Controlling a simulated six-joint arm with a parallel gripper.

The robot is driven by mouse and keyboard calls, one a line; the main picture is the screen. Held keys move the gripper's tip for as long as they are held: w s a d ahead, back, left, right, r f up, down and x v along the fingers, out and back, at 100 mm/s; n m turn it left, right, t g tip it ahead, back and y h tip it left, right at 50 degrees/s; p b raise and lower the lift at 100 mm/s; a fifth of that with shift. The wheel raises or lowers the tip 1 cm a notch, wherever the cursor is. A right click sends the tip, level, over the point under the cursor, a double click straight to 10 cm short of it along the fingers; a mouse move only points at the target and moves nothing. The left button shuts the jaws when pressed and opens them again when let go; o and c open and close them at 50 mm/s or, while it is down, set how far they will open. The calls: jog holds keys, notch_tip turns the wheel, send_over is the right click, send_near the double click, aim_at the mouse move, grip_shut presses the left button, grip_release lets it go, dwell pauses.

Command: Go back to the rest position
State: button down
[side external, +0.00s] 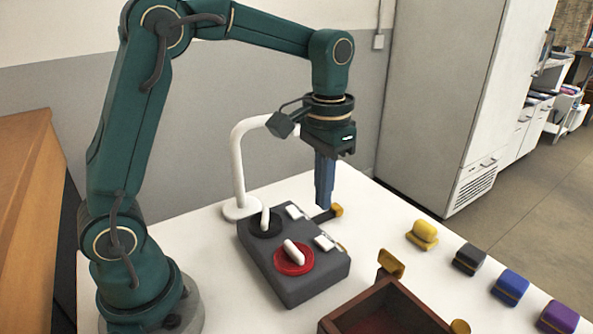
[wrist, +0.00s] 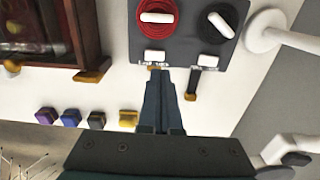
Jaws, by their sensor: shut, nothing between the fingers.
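My gripper (side external: 323,206) is shut and empty. It points down beside the far edge of a dark grey box (side external: 315,287) on the white table. In the wrist view my gripper (wrist: 161,130) shows its two fingers together, just off the edge of the grey box (wrist: 186,40). The box carries a red dial (side external: 294,259) and a black dial (side external: 265,223), each with a white handle, and two white plates along one edge. A dark lever with a yellow end (side external: 337,210) sticks out close to the fingertips. I cannot tell whether they touch.
A brown wooden box (side external: 385,306) stands at the front. Several small blocks line the right: yellow (side external: 422,235), grey (side external: 470,259), blue (side external: 510,287) and purple (side external: 558,317). A white curved post (side external: 237,165) rises behind the grey box. A white cabinet (side external: 440,100) stands beyond the table.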

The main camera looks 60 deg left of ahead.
jog(key=s+r+t, duration=0.3)
jog(key=s+r, duration=0.3)
jog(key=r, duration=0.1)
jog(key=s+d+f+t, duration=0.1)
jog(key=s+f+t, duration=0.1)
jog(key=s+f, duration=0.2)
jog(key=s, duration=0.3)
jog(key=shift+f+t, duration=0.2)
jog(key=shift+t, duration=0.1)
jog(key=shift+s, duration=0.1)
